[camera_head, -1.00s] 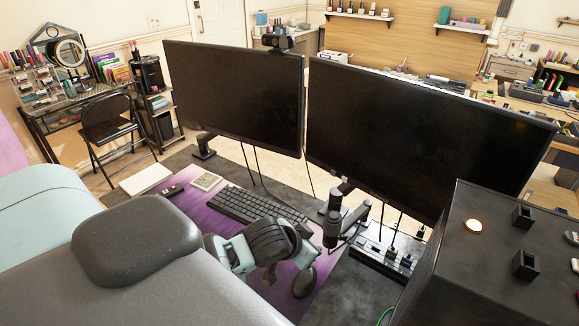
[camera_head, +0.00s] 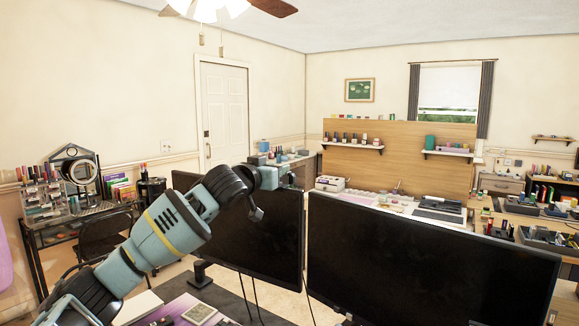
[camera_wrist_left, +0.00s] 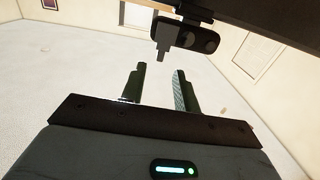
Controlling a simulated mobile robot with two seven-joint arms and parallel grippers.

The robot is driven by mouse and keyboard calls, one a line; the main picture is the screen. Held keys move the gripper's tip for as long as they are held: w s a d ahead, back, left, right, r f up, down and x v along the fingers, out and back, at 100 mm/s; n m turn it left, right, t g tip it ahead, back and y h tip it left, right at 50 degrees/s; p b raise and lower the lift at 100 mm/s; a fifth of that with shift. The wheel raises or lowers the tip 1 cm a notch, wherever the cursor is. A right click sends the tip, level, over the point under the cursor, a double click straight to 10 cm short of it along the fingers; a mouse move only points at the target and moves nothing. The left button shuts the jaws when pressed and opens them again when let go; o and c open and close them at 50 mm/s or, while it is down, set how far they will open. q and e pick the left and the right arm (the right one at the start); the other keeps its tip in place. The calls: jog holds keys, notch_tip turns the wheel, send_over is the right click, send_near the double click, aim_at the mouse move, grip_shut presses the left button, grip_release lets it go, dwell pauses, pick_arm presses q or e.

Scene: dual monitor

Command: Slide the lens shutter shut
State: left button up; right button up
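The webcam (camera_wrist_left: 185,36) is a dark bar beside the edge of the left monitor (camera_head: 270,235) in the left wrist view. A round lens shows on its face, and a small grey stepped piece sticks out near one end. I cannot tell which part is the shutter or its position. My left gripper (camera_wrist_left: 158,82) is open and empty, its two fingers pointing toward the webcam with a gap before it. In the head view my left arm reaches to the top of the left monitor and the webcam is hidden there. My right gripper is out of view.
A second monitor (camera_head: 430,255) stands to the right, close beside the left one. A desk with a calculator-like pad (camera_head: 199,313) lies below. A workbench with a wooden back panel (camera_head: 400,155) stands behind. Air above the monitors is free.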

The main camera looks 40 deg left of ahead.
pick_arm(q)
jog(key=shift+w, duration=0.2)
jog(key=shift+x, duration=3.75)
jog(key=shift+f, duration=0.1)
grip_shut()
